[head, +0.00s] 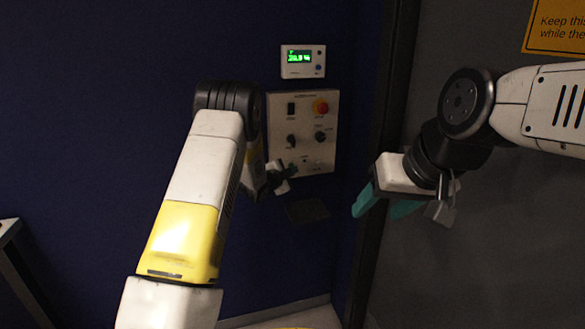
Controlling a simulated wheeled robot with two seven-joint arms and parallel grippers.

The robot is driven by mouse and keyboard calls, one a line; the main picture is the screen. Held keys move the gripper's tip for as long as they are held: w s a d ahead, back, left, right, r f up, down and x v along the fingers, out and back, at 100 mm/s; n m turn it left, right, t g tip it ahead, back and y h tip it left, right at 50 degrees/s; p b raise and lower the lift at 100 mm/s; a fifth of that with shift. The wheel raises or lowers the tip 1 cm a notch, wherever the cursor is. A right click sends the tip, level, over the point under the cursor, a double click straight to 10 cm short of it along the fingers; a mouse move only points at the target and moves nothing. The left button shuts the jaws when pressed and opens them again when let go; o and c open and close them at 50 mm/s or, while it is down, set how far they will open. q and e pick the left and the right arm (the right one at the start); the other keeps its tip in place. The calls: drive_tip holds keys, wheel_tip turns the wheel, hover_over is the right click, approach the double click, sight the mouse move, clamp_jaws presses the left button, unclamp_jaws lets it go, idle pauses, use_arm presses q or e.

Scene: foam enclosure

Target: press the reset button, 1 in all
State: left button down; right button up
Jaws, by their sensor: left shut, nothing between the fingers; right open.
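A pale control panel (302,110) is fixed to the dark blue wall. I cannot read the labels, so I cannot tell which one is the reset button. My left gripper (288,172) is shut and empty at the panel's lower left edge, partly hidden by my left forearm. I cannot tell whether it touches the panel.
A small white display unit (303,62) with a green screen is above the panel. A dark plate (307,211) is below it. A grey door (480,245) with a yellow sign (556,27) stands at right. A table edge (8,232) shows at far left.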

use_arm(q)
drive_tip(key=shift+w, duration=0.1)
drive_tip(key=shift+w+a, duration=0.15)
drive_tip(key=shift+w, duration=0.15)
drive_tip(key=shift+w+a, duration=0.1)
drive_tip(key=shift+w, duration=0.25)
idle(0.6)
idle(0.3)
drive_tip(key=shift+s+d, duration=0.2)
drive_tip(key=shift+s, duration=0.55)
drive_tip(key=shift+s, duration=0.1)
drive_tip(key=s, duration=0.1)
drive_tip(key=s+d, duration=0.1)
drive_tip(key=s, duration=0.2)
drive_tip(key=shift+s+d, duration=0.3)
